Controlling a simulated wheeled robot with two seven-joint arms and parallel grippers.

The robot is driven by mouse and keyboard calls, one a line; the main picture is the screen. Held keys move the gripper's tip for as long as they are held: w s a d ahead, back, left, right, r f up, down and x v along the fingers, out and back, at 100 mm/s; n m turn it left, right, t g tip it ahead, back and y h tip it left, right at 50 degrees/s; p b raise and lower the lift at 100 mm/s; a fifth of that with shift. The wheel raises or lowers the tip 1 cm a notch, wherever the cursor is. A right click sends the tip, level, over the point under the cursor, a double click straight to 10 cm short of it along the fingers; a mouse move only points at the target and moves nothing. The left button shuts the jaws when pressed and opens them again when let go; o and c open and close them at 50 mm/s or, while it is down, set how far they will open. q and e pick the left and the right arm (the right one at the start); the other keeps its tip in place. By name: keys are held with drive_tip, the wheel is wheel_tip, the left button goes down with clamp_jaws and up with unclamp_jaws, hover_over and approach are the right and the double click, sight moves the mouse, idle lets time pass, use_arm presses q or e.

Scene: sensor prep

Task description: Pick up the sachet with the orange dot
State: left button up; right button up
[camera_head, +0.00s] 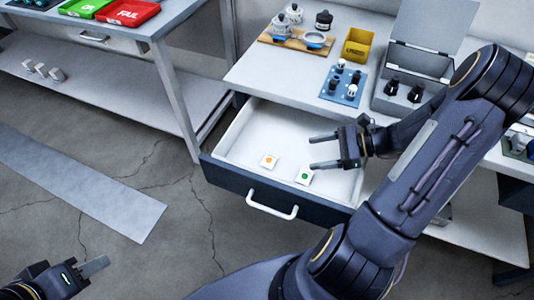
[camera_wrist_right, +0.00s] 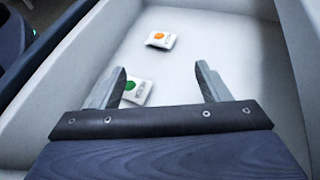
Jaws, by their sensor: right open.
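The sachet with the orange dot (camera_head: 268,161) is small and white and lies flat in the open drawer (camera_head: 241,117), left of the green-dot sachet. In the right wrist view the orange-dot sachet (camera_wrist_right: 161,40) lies beyond my fingertips, between their lines. The green-dot sachet (camera_head: 304,176) shows partly behind a finger in the right wrist view (camera_wrist_right: 138,92). My right gripper (camera_head: 311,152) is open and empty over the drawer, apart from the orange-dot sachet. My left gripper (camera_head: 100,265) is at the lower left, far from the drawer; only one finger shows clearly.
The drawer has raised walls and a white handle (camera_head: 272,204) in front. The worktop above bears a blue mat (camera_head: 342,86) with several dark and white parts, a yellow bin (camera_head: 358,46) and a grey case (camera_head: 412,64). Another table (camera_head: 130,32) with green and red trays stands left.

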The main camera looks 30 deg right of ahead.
sight(273, 160)
drive_tip(key=b+x, duration=0.1)
drive_tip(key=x, duration=1.1)
drive_tip(key=shift+b, duration=0.35)
drive_tip(key=c, duration=1.1)
